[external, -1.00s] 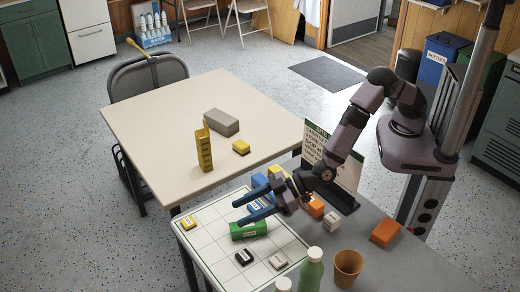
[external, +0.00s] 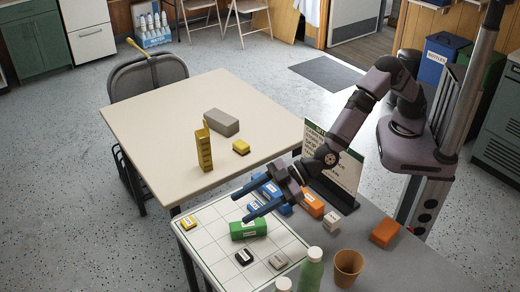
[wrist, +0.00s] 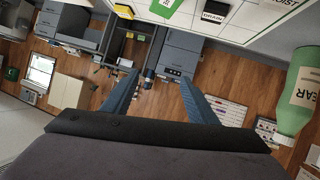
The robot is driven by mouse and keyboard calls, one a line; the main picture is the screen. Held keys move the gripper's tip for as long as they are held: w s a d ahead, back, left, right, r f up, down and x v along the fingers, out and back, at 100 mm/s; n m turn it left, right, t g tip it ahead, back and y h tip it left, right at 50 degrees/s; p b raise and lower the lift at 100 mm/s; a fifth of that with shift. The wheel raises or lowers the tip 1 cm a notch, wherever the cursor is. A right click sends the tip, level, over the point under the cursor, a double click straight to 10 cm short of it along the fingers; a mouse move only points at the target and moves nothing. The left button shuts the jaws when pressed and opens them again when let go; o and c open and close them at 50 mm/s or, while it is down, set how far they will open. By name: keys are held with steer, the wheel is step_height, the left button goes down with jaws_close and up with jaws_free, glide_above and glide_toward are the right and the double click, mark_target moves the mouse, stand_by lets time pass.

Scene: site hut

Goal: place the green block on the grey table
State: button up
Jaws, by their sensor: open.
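The green block (external: 248,229) has a white label and lies on the white gridded board (external: 205,245), which rests on the grey table (external: 375,268). My gripper (external: 240,207) has blue fingers spread apart with nothing between them, just behind and above the block in the external view. In the wrist view the open fingers (wrist: 158,78) point out across the room. The green block (wrist: 165,8) is cut off at the top edge there, outside the fingers.
Blue and orange (external: 313,203) blocks lie by my gripper. A green bottle (external: 312,272) and orange cup (external: 348,268) stand at the front. A sign stands behind.

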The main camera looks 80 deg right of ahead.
steer(key=s+a+n+g+y, duration=0.2)
steer(key=s+a+n, duration=0.2)
steer(key=n, duration=0.4)
steer(key=n+g+h+b, duration=0.1)
steer(key=n+h+b, duration=0.3)
steer(key=n, duration=2.1)
glide_above(252, 224)
steer(key=s+d+p, duration=0.1)
steer(key=s+d, duration=0.1)
steer(key=s, duration=0.1)
steer(key=h, duration=0.1)
steer(key=shift+m, duration=0.3)
steer(key=f, duration=0.6)
steer(key=shift+s+a+f, duration=0.2)
steer(key=shift+f, duration=0.65)
steer(key=shift+p+x, duration=0.7)
steer(key=shift+x, duration=2.95)
steer(key=shift+s+f, duration=0.15)
steer(key=shift+s, duration=0.05)
